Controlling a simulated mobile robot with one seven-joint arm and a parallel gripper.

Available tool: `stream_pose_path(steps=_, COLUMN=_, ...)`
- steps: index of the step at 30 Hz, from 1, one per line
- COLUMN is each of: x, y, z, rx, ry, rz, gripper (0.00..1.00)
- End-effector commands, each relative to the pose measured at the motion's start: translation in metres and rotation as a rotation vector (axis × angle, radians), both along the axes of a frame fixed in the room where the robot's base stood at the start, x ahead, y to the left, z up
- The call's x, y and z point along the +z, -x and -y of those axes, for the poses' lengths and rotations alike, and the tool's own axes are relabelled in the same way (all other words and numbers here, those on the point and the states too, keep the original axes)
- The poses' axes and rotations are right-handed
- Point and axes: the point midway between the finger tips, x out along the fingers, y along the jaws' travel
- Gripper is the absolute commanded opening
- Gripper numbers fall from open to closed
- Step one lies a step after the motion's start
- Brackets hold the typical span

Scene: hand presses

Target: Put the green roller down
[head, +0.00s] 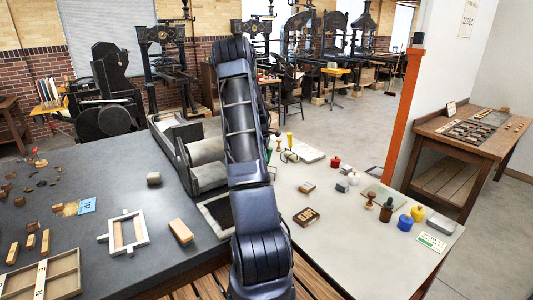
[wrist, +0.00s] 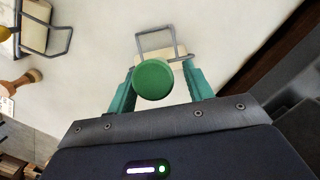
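In the wrist view I see the green roller's round green handle end (wrist: 153,80), pointing towards the camera. Its grey wire frame (wrist: 160,38) and cream cylinder lie beyond it, over the pale tabletop (wrist: 235,30). My gripper (wrist: 160,66) has its teal fingers on either side of the handle. A strip of pale surface shows between the handle and the right finger, so the fingers look open around it. The handle is nearer the left finger; whether it touches is unclear.
A yellow-handled roller (head: 289,140) stands on the pale table, also partly seen in the wrist view (wrist: 34,30). A wooden-handled tool (wrist: 22,80) lies near it. Blue (head: 405,221) and yellow (head: 418,213) pots and a dark bottle (head: 386,210) stand right.

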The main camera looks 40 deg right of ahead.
Motion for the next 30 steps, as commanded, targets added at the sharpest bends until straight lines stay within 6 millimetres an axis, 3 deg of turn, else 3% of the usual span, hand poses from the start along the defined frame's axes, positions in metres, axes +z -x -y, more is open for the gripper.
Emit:
stream_pose_path(steps=11, x=0.012, y=-0.001, z=0.002, rx=0.0, ry=0.005, rz=0.008, gripper=0.51)
stream_pose_path(steps=30, x=0.12, y=-0.013, z=-0.009, rx=0.0, ry=0.006, rz=0.009, gripper=0.51)
